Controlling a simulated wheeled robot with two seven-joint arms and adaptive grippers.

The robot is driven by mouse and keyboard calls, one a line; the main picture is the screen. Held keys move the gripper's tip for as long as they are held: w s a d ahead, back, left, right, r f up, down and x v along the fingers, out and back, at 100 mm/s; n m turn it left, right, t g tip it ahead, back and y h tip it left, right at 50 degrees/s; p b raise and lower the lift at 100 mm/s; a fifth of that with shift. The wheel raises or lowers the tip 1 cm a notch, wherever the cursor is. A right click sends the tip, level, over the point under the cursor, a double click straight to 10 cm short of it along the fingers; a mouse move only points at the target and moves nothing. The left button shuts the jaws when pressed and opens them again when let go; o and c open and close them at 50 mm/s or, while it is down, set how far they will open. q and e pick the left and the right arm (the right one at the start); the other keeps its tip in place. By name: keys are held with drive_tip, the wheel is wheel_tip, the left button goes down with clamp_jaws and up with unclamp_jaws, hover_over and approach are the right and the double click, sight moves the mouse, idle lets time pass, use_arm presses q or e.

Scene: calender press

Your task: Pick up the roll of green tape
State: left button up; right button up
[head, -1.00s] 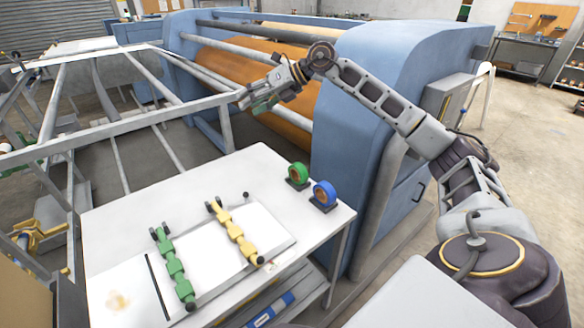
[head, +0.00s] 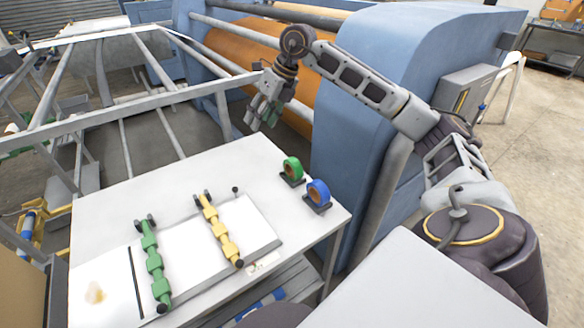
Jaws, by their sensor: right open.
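The roll of green tape (head: 292,170) stands upright in a small dark holder near the far right edge of the white table (head: 175,185). My right gripper (head: 262,122) hangs in the air beyond the table's far edge, above and to the left of the green tape, with its fingers pointing down. It is open, empty and apart from the tape. My left gripper is not in view.
A roll of blue tape (head: 317,193) stands just right of the green one. A green segmented tool (head: 154,266) and a yellow one (head: 217,231) lie on the table. The blue press (head: 385,60) rises close behind, and a grey frame (head: 130,107) stands at the left.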

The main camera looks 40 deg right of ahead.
drive_tip(key=s+d+f+g+h, duration=0.1)
drive_tip(key=s+d+h, duration=0.1)
drive_tip(key=d, duration=0.1)
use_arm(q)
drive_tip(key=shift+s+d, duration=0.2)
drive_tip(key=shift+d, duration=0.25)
use_arm(e)
drive_tip(key=m+g+h, duration=0.2)
drive_tip(key=m+g, duration=0.1)
hover_over(296, 162)
drive_tip(key=shift+f, duration=0.65)
drive_tip(key=shift+w, duration=0.1)
drive_tip(key=shift+f, duration=4.3)
drive_tip(key=shift+f, duration=0.1)
